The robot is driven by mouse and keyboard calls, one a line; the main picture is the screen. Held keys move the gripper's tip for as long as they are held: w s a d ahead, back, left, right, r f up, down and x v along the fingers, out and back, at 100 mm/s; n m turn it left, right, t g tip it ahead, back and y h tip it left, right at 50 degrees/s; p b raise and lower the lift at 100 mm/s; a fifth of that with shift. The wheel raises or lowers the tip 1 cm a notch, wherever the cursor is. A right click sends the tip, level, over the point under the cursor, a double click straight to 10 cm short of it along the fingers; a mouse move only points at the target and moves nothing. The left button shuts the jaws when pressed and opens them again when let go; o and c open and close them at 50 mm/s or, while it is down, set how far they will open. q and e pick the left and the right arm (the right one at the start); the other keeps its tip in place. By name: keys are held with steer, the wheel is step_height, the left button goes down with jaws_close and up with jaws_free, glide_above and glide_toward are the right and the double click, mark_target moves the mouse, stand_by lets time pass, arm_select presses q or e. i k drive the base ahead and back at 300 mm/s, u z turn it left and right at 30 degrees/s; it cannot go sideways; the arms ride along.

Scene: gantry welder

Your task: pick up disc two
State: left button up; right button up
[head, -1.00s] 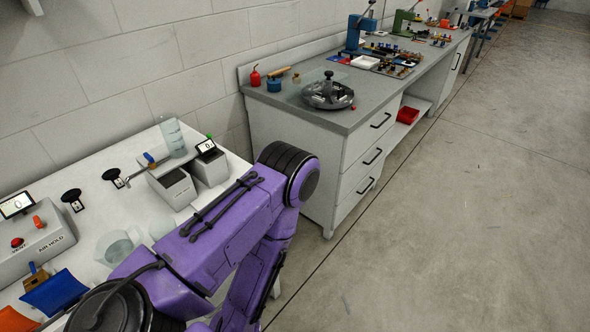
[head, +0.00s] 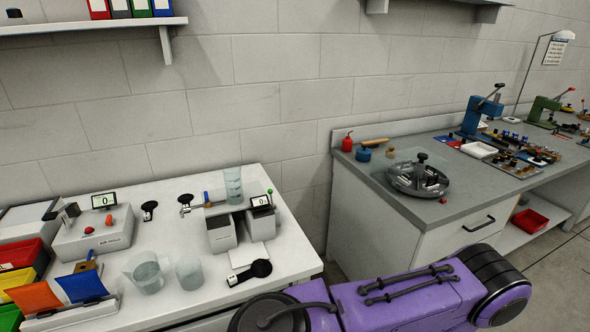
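I cannot single out disc two in the head view. A round dark grey fixture (head: 418,178) with a black knob on top sits on the grey bench at the right, and small parts in it are too small to tell. My purple arm crosses the bottom right of the view, in front of the benches. Neither of my grippers is in view, so I cannot see what they hold.
The white table (head: 185,255) holds a grey stand with a clear cylinder (head: 233,186), beakers (head: 146,272), a box with a display (head: 95,233) and coloured bins (head: 20,258). The grey bench (head: 385,215) carries a blue press (head: 480,115). A shelf (head: 95,25) hangs upper left.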

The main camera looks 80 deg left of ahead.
mark_target(260, 268)
steer(key=u, duration=0.05)
steer(key=i, duration=0.85)
steer(key=u, duration=2.85)
